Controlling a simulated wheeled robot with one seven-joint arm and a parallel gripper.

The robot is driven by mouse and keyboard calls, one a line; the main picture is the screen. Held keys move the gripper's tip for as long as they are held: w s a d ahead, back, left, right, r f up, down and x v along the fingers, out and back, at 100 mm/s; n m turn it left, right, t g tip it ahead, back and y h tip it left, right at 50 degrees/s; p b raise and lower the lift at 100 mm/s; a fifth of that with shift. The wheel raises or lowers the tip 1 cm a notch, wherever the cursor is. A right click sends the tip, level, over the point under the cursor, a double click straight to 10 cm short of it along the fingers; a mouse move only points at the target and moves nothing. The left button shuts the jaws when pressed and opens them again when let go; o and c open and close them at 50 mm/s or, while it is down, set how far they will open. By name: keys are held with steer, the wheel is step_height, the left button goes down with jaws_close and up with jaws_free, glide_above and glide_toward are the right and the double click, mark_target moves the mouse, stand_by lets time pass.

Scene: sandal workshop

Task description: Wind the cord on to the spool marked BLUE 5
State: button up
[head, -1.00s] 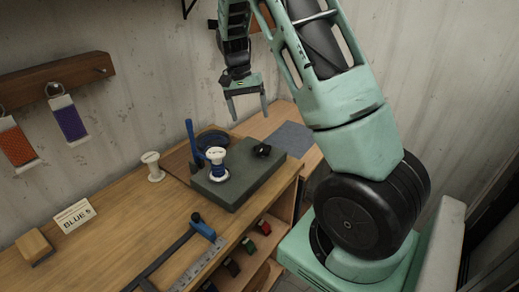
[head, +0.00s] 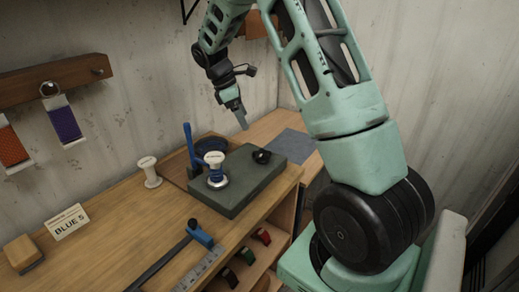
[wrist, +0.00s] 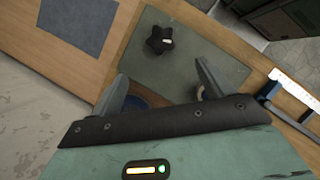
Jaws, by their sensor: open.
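A card reading BLUE 5 (head: 69,222) stands at the left. My gripper (head: 242,120) hangs above the block, apart from everything. In the wrist view its jaws (wrist: 162,80) are open and empty. They partly hide the coil and spool there.
A bare white spool (head: 149,172) stands left of the block. A tan block (head: 22,250) and a blue-ended clamp or square (head: 200,235) with a steel ruler (head: 200,268) lie in front. A grey mat (head: 292,144) lies at the right. Orange and purple cord samples (head: 64,120) hang on the wall.

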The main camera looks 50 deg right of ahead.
mark_target(262, 153)
steer(key=p+x, duration=0.2)
steer(key=x, duration=1.2)
steer(key=shift+f+p, duration=0.15)
steer(key=shift+p, duration=0.2)
steer(key=c, duration=1)
